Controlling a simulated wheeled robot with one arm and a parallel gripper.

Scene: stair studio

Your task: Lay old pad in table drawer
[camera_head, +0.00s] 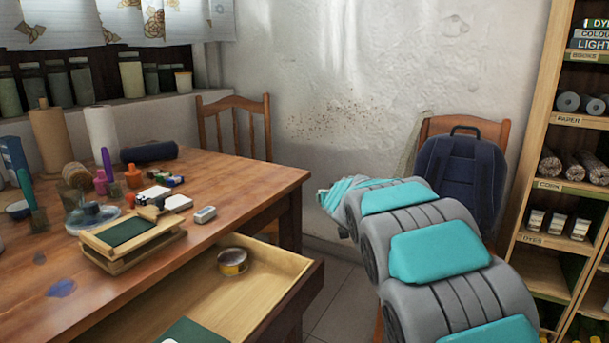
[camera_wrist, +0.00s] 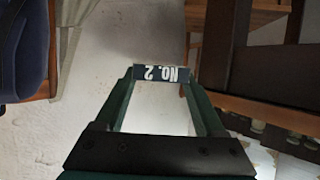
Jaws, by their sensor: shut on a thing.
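My gripper (camera_wrist: 161,82) is shut on a small dark blue block (camera_wrist: 162,73) with white lettering "NO. 2", upside down in the wrist view. In the head view my gripper (camera_head: 333,203) is beyond the table's right edge, small and partly hidden by my arm; what it holds is unclear there. The table drawer (camera_head: 280,265) is pulled open at the front right, with a round tin (camera_head: 232,261) inside. A flat green piece with a pale edge (camera_head: 188,332) shows at the bottom edge, cut off. A wooden holder (camera_head: 110,255) with a green pad (camera_head: 128,231) stands on the table.
The table (camera_head: 230,175) bears an eraser-like block (camera_head: 205,214), small bottles, rolls and cups. A chair with a dark blue backpack (camera_head: 462,170) stands behind my arm, and another chair (camera_head: 235,120) behind the table. Shelves (camera_head: 548,185) line the right. The drawer's middle is bare.

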